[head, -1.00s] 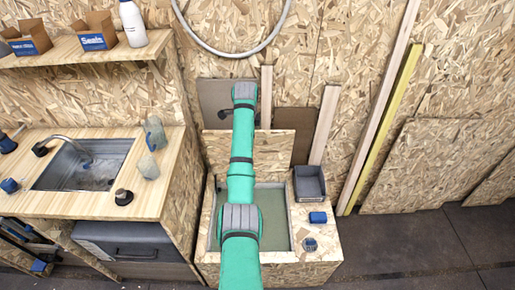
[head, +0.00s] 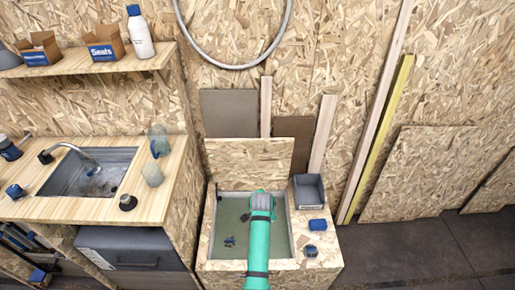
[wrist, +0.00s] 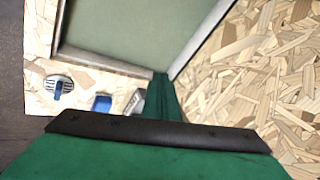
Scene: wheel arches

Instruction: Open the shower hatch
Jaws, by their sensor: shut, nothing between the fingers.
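The shower hatch (head: 250,165) is a chipboard lid standing raised at the back of a chipboard box. The box's framed opening (head: 285,265) is uncovered, and its grey-green floor shows. The same opening shows in the wrist view (wrist: 140,30). My teal arm reaches over the box from the front. My gripper (head: 245,217) shows only as a small dark part left of the grey wrist joint, shut and empty, over the opening. It is in front of the raised lid and appears apart from it. The fingers do not show clearly in the wrist view.
A grey bin (head: 308,193), a blue block (head: 317,226) and a small round grille (head: 311,251) sit on the box's right rim. A small dark item (head: 230,241) shows inside the opening. The sink counter (head: 150,205) stands left; open floor lies right.

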